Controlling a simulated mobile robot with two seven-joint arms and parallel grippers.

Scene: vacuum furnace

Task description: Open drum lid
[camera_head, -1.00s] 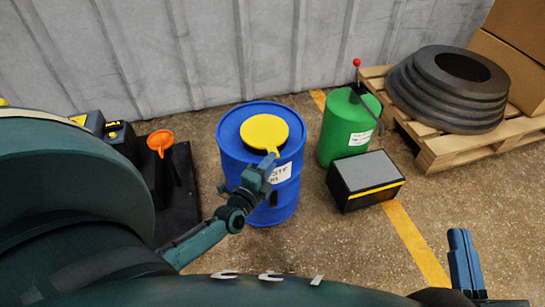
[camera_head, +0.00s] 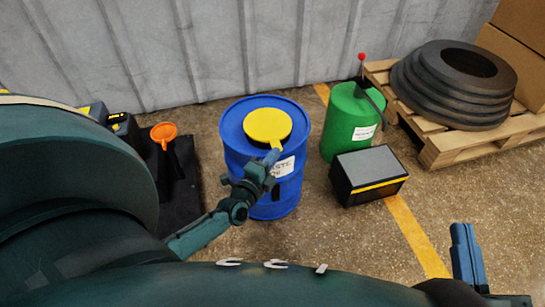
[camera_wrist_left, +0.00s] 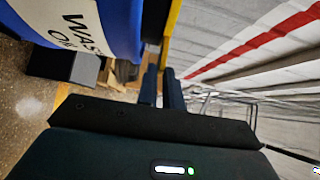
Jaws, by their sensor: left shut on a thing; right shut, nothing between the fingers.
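The blue drum (camera_head: 240,172) stands upright on the floor. Its round yellow lid (camera_head: 267,123) is on top, with a dark gap under its near edge. My left gripper (camera_head: 272,158) is shut on the lid's yellow tab at the near side. In the left wrist view, the yellow lid (camera_wrist_left: 171,32) shows edge-on and runs down to between the fingers (camera_wrist_left: 162,85). The drum (camera_wrist_left: 112,25) with its white label is at the upper left there. My right gripper (camera_head: 463,240) is shut and empty at the lower right, away from the drum.
A green canister (camera_head: 348,128) with a red-knobbed lever and a black box with a grey top (camera_head: 368,166) stand right of the drum. A pallet (camera_head: 450,150) holds dark rings. An orange funnel (camera_head: 163,133) is at the left. A grey wall (camera_head: 200,50) stands behind.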

